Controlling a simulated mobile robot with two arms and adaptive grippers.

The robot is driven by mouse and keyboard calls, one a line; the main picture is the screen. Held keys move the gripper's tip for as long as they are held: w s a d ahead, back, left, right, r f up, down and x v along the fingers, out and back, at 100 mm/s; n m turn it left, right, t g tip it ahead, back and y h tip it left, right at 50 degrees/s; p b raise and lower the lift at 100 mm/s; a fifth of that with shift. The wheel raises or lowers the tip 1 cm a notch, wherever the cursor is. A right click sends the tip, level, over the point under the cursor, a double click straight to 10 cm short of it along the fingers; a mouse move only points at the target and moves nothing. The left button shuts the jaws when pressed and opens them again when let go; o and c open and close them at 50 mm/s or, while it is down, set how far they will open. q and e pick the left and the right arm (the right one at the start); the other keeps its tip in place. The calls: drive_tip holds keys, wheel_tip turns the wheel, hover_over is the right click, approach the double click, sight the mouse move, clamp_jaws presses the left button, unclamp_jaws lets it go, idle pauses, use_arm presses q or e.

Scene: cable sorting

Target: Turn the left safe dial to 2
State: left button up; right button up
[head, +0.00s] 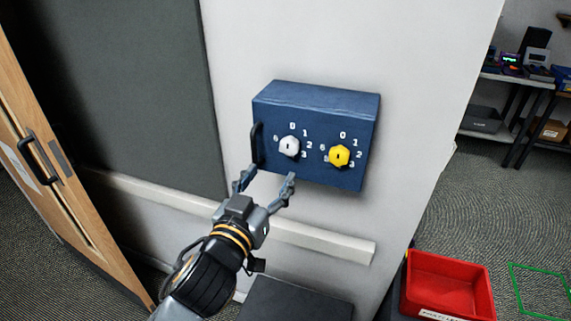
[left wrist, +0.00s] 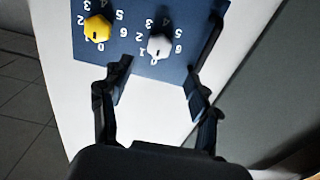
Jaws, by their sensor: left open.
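The blue safe (head: 315,100) is mounted on the white wall. Its left dial (head: 290,147) is a white knob with a ring of printed numbers, and a short dark mark shows on its face. I cannot tell which number the mark points to. The right dial (head: 339,156) is yellow. My left gripper (head: 266,180) is open and empty, below and in front of the safe's lower left part, apart from the white dial. In the left wrist view the white dial (left wrist: 160,46) shows upside down, just beyond the open fingers (left wrist: 157,74). My right gripper is not in view.
A black handle (head: 257,145) stands out on the safe's left side. A pale rail (head: 310,238) runs along the wall below. A red bin (head: 450,283) is at lower right, and a wooden door (head: 50,180) is at far left. The space before the dials looks clear.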

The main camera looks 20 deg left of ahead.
sight(288, 149)
use_arm(q)
drive_tip(key=w, duration=0.3)
drive_tip(key=w+p, duration=0.1)
drive_tip(key=w, duration=0.3)
drive_tip(key=shift+w+d+r, duration=0.15)
drive_tip(key=shift+w, duration=0.95)
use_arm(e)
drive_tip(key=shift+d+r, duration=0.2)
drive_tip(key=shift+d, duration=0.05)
use_arm(q)
drive_tip(key=c, duration=1.2)
